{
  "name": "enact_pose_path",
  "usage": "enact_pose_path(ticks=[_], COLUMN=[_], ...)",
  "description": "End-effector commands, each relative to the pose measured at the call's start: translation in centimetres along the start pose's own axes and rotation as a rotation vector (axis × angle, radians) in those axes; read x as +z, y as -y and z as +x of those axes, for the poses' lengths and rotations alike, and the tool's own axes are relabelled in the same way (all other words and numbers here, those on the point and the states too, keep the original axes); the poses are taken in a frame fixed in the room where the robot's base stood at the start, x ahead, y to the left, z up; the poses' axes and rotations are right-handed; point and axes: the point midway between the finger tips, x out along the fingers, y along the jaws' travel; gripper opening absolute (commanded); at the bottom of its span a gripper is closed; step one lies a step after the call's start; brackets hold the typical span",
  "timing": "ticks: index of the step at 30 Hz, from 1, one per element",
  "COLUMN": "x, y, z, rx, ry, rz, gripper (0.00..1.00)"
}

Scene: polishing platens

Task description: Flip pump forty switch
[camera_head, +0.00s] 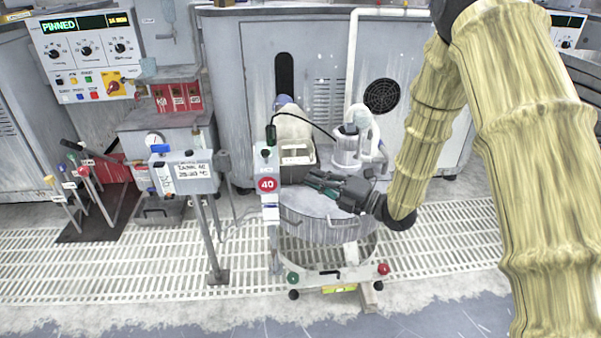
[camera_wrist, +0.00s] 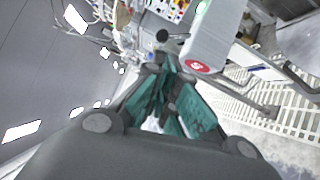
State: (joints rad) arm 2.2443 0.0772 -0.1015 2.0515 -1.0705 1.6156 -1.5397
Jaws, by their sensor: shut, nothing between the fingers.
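The pump forty post carries a red round badge with "40" (camera_head: 267,184), left of centre in the head view. Above it is a pale switch box (camera_head: 266,160) with a small green light. A dark upright piece (camera_head: 270,133) stands on top, with a black cable running right. My gripper (camera_head: 308,181) has dark green fingers pointing left toward the post, a short way to its right, apart from it in the picture. The fingers are shut and empty. In the wrist view the fingers (camera_wrist: 158,72) point up at a dark round knob (camera_wrist: 162,35); the red badge (camera_wrist: 197,66) is right of them.
A round metal tub (camera_head: 325,225) stands below my gripper, with a white pump-like fitting (camera_head: 347,148) behind it. Left are a labelled stand (camera_head: 185,172) and coloured levers (camera_head: 75,175). A control panel (camera_head: 90,50) reads "PINNED". The grating (camera_head: 130,265) in front is mostly clear.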

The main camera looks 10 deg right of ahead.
Motion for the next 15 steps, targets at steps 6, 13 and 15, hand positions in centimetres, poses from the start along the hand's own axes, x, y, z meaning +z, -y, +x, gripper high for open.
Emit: enact_pose_path(ticks=[6,13,15], x=[-0.1,0.0,-0.1], y=[0.2,0.3,0.3], z=[3.3,7.1,8.2], rx=[0.001,0.001,0.001], ry=[-0.001,0.0,-0.001], rz=[-0.002,-0.002,-0.002], gripper=[0.0,0.0,0.0])
